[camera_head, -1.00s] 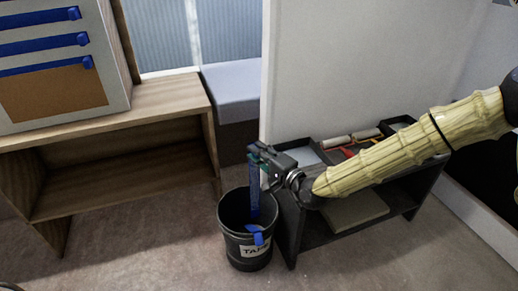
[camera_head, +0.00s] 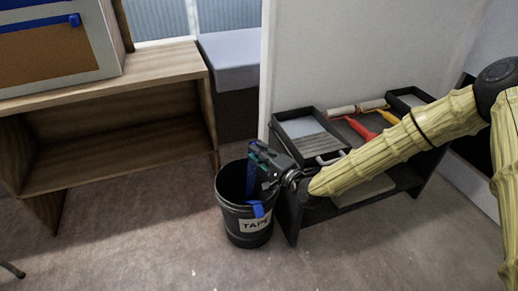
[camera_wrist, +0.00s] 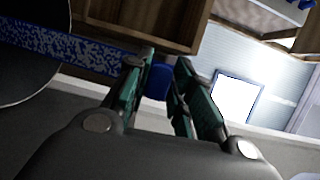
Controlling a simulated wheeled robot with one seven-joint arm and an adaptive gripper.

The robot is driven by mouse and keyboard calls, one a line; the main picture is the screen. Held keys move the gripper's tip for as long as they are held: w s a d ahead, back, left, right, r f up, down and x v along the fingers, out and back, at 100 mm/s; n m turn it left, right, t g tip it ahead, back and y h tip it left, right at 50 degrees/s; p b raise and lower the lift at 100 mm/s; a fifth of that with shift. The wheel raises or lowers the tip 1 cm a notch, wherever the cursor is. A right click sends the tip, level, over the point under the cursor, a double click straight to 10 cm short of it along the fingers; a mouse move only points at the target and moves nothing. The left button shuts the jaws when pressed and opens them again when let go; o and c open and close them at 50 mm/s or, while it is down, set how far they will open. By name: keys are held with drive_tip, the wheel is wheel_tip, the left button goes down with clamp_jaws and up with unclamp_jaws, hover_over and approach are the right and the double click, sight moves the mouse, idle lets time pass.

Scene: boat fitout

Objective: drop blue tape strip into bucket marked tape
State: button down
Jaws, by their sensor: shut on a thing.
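The blue tape strip (camera_head: 251,178) hangs down from my gripper (camera_head: 262,155) into the mouth of a black bucket (camera_head: 243,213) with a white label reading TAPE. My gripper is shut on the strip's upper end, just above the bucket's right rim. In the wrist view, my gripper (camera_wrist: 165,85) has its fingers around a blue end piece of the tape (camera_wrist: 158,80), and the speckled strip (camera_wrist: 60,48) runs off to the left. The dark bucket (camera_wrist: 30,75) shows at the left edge there. Another blue piece (camera_head: 258,210) shows at the bucket's front rim.
A dark low shelf (camera_head: 290,215) stands right of the bucket, with paint trays (camera_head: 312,155) and rollers (camera_head: 370,104) on top. A wooden bench (camera_head: 120,90) is on the left, bearing a panel with more blue tape (camera_head: 40,24). The floor in front is clear.

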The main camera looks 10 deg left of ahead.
wheel_tip(320, 180, down, 9)
drive_tip(key=b, duration=0.4)
drive_tip(key=shift+r+b, duration=0.15)
drive_tip(key=shift+b, duration=0.25)
drive_tip(key=shift+s, duration=0.1)
drive_tip(key=c, duration=1.1)
unclamp_jaws()
drive_tip(key=shift+r, duration=0.1)
drive_tip(key=shift+o, duration=0.6)
drive_tip(key=o, duration=0.6)
drive_tip(key=shift+c, duration=0.2)
